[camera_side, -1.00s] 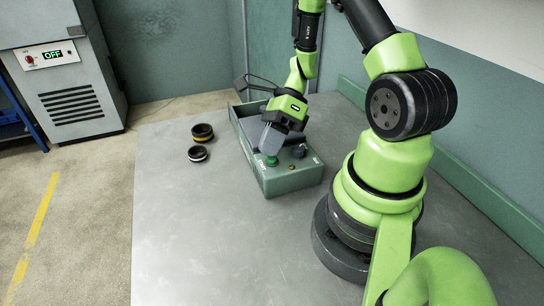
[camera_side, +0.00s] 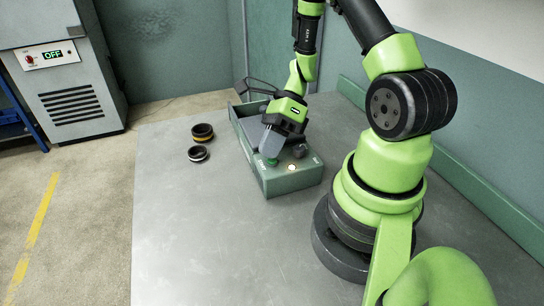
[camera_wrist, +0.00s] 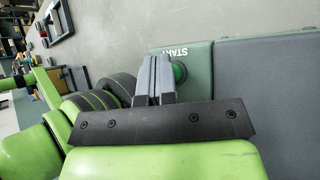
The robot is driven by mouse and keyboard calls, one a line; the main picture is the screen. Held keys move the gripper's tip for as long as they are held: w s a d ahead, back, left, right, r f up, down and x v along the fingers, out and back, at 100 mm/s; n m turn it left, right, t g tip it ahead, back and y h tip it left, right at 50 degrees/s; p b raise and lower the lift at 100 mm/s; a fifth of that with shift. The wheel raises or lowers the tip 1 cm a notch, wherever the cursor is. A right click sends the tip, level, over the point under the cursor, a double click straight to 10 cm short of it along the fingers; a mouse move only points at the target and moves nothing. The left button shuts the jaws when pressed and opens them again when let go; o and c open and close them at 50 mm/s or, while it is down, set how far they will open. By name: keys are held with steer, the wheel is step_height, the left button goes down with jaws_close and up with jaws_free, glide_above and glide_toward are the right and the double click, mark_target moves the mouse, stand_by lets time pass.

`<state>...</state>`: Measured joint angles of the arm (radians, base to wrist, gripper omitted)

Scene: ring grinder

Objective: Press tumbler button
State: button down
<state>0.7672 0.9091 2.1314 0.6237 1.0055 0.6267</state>
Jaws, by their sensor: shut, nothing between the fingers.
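The tumbler is a green box (camera_side: 290,185) on the grey table, with a green button (camera_side: 271,161) on its front panel. In the wrist view the green button (camera_wrist: 180,73) sits beside the START lettering, partly behind my fingers. My gripper (camera_side: 267,152) is shut and empty, pointing down with its fingertips at the button. The fingers also show closed together in the wrist view (camera_wrist: 154,78). I cannot tell whether the tips touch the button or how far it is pressed.
A dark knob (camera_side: 299,151) stands close to my gripper on the panel. Two dark rings (camera_side: 202,132) (camera_side: 198,153) lie on the table (camera_side: 200,230) left of the box. A grey cabinet with an OFF display (camera_side: 65,80) stands at the far left. The front table is clear.

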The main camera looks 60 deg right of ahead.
steer(key=shift+r, duration=0.85)
steer(key=shift+r, duration=2.5)
